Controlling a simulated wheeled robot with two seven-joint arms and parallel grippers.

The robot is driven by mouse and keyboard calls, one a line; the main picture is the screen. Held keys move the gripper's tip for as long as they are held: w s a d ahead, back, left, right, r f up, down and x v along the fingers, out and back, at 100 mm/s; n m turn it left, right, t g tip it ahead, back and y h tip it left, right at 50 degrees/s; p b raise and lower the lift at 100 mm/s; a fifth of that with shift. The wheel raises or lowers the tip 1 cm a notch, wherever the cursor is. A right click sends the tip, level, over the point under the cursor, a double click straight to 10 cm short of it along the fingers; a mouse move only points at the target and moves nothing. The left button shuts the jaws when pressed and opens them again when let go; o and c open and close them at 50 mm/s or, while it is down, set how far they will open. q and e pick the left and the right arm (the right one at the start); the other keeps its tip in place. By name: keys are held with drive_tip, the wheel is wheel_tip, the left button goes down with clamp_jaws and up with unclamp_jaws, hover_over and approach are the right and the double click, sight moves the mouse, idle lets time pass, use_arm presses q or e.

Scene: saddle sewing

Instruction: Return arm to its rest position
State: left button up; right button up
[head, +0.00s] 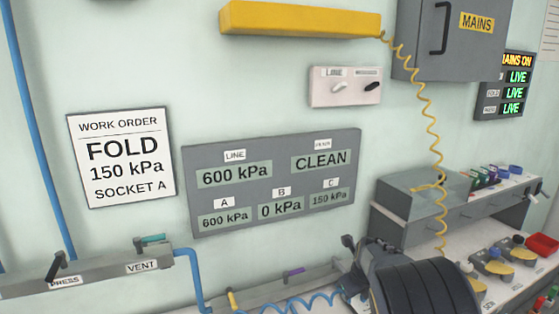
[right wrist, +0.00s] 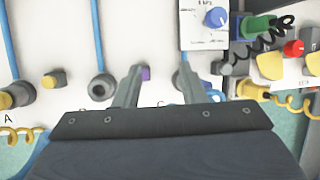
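My right arm (head: 415,287) rises into the bottom of the head view, dark and ribbed, in front of the bench and panel. In the right wrist view my right gripper (right wrist: 158,78) has its two grey fingers apart, with nothing held between them. A small purple piece (right wrist: 145,73) shows behind the gap, beside the left finger. The fingers point at a pale panel with fittings labelled A and C. I cannot tell their exact distance from it. My left arm and gripper are not in view.
A grey pressure display (head: 272,182) hangs on the wall beside a work order sign (head: 122,157). A coiled yellow hose (head: 432,120) hangs near my right arm, and a coiled blue hose (head: 300,302) lies left of it. A grey bench unit (head: 420,203) stands at right.

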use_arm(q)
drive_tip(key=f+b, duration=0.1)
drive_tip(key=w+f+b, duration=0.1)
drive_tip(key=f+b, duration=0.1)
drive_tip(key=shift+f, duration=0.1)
use_arm(e)
drive_tip(key=s+r+n+y, duration=0.2)
drive_tip(key=s+n, duration=1.2)
drive_tip(key=s, duration=0.4)
drive_tip(key=s+r+n+y, duration=0.1)
drive_tip(key=s+r+n, duration=0.1)
drive_tip(key=s+n, duration=1.3)
drive_tip(key=s, duration=0.3)
drive_tip(key=shift+d+r+t+y, duration=0.15)
drive_tip(key=shift+d+t+y, duration=0.15)
drive_tip(key=shift+d+y, duration=0.1)
